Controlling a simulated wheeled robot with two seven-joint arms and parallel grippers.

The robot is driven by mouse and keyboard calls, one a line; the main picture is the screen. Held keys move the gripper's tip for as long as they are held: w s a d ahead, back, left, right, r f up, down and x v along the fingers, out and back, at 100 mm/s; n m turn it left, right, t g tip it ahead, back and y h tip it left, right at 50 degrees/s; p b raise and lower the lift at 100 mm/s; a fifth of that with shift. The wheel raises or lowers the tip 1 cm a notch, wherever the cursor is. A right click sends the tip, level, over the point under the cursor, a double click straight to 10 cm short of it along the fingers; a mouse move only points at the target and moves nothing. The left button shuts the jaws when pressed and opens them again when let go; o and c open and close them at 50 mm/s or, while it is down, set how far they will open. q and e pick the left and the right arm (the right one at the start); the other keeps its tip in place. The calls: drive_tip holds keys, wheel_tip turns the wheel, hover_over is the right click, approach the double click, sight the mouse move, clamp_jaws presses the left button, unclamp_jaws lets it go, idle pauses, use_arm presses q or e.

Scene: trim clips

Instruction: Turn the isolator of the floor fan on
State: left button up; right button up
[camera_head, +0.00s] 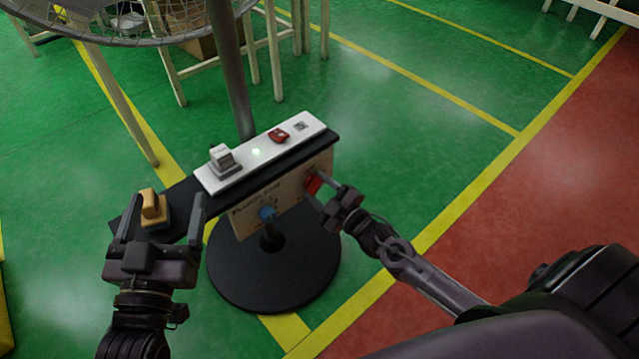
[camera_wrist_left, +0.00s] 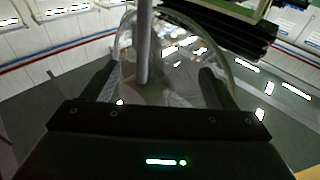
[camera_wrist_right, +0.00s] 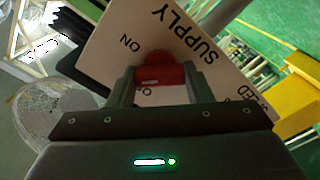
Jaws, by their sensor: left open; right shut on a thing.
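The floor fan's control box has a tan front panel (camera_head: 290,201). A red isolator knob (camera_head: 312,182) sits at its right end, and it also shows in the right wrist view (camera_wrist_right: 157,66). The words SUPPLY, ON and a partly hidden second label stand around the knob. My right gripper (camera_head: 322,189) is shut on the red knob, its fingers on either side of the handle. I cannot tell for sure which label the knob points to. My left gripper (camera_head: 163,208) is open and empty, in front of the box's left end.
A blue knob (camera_head: 267,213) is on the same panel. An orange-yellow block (camera_head: 152,206) is at the left end. The round black base (camera_head: 270,280) stands below.

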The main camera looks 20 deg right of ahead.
drive_tip(key=shift+r+m+p, duration=0.1)
drive_tip(key=shift+m+p, duration=0.35)
drive_tip(key=shift+m, duration=0.25)
use_arm(q)
drive_tip(key=s+f+g+y, duration=0.35)
drive_tip(key=f+g, duration=0.35)
drive_tip(key=f, duration=0.7)
use_arm(e)
drive_tip(key=shift+m+p, duration=0.45)
drive_tip(key=shift+m, duration=0.15)
drive_tip(key=m+p, duration=0.1)
drive_tip(key=m, duration=0.1)
drive_tip(key=shift+m+p, duration=0.35)
drive_tip(key=shift+m, duration=0.05)
use_arm(q)
drive_tip(key=s+a+f+g+y+p, duration=0.1)
drive_tip(key=s+a+f+g+y, duration=0.1)
drive_tip(key=s+a+f+g, duration=0.2)
drive_tip(key=shift+s+a+f+g+p, duration=0.4)
drive_tip(key=shift+s+f+g, duration=1)
drive_tip(key=shift+s+f, duration=0.9)
use_arm(e)
drive_tip(key=shift+m, duration=1.8)
use_arm(q)
drive_tip(key=shift+s+a+r+y, duration=0.1)
drive_tip(key=shift+s+r+y, duration=0.15)
drive_tip(key=shift+s+r, duration=0.1)
use_arm(e)
drive_tip(key=shift+f, duration=0.2)
drive_tip(key=o, duration=1)
